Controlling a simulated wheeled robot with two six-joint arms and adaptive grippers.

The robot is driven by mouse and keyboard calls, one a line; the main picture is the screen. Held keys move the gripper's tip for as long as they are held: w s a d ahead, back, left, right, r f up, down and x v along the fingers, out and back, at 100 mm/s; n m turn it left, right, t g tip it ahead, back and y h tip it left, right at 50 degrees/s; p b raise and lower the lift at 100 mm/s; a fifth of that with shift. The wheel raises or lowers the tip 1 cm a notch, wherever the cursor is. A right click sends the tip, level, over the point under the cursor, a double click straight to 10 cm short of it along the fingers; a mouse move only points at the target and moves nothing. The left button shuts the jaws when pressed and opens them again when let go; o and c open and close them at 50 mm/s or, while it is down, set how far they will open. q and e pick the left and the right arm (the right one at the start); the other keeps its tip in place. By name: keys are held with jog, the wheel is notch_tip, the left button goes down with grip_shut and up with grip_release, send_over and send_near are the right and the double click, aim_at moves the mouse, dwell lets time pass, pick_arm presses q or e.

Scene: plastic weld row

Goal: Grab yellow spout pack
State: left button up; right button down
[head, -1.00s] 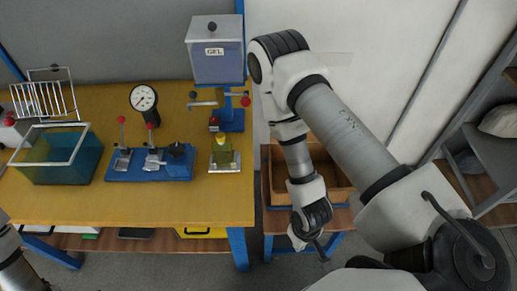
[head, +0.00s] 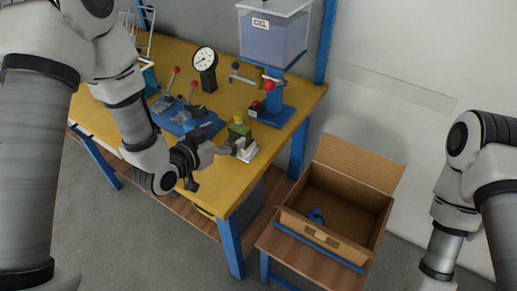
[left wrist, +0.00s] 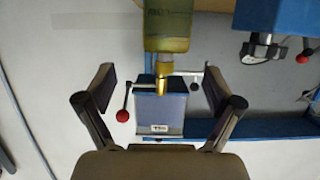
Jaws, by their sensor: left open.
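The yellow spout pack (head: 239,130) is an olive-yellow block with a yellow cap. It stands upright on a pale metal base at the front right of the yellow bench, in the head view. It also shows at the top of the left wrist view (left wrist: 168,32), with its golden spout pointing down in that picture. My left gripper (head: 213,164) is open and empty, just in front and to the left of the pack. In the left wrist view its two fingers (left wrist: 160,88) are spread apart, with the pack ahead of them and not between them. My right gripper is out of frame.
A GEL tank on a blue stand (head: 272,38) with red-knobbed levers is behind the pack. A blue lever fixture (head: 188,120) and a dial gauge (head: 205,62) stand left. An open cardboard box (head: 340,205) sits on a lower table at right, holding a small blue thing.

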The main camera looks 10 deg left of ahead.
aim_at(237, 123)
pick_arm(q)
jog(key=shift+w+a+f, duration=0.15)
jog(key=shift+w+a, duration=0.3)
jog(key=shift+w, duration=0.35)
jog(key=x, duration=0.2)
jog(key=p+x, duration=0.1)
jog(key=x, duration=0.2)
jog(key=shift+w+d+p, duration=0.25)
jog(key=shift+d+p, duration=0.1)
jog(key=shift+d, duration=0.2)
jog(key=shift+w+f, duration=0.1)
jog(key=shift+w, duration=0.3)
jog(key=c, duration=0.3)
jog(key=shift+s, duration=0.1)
grip_shut()
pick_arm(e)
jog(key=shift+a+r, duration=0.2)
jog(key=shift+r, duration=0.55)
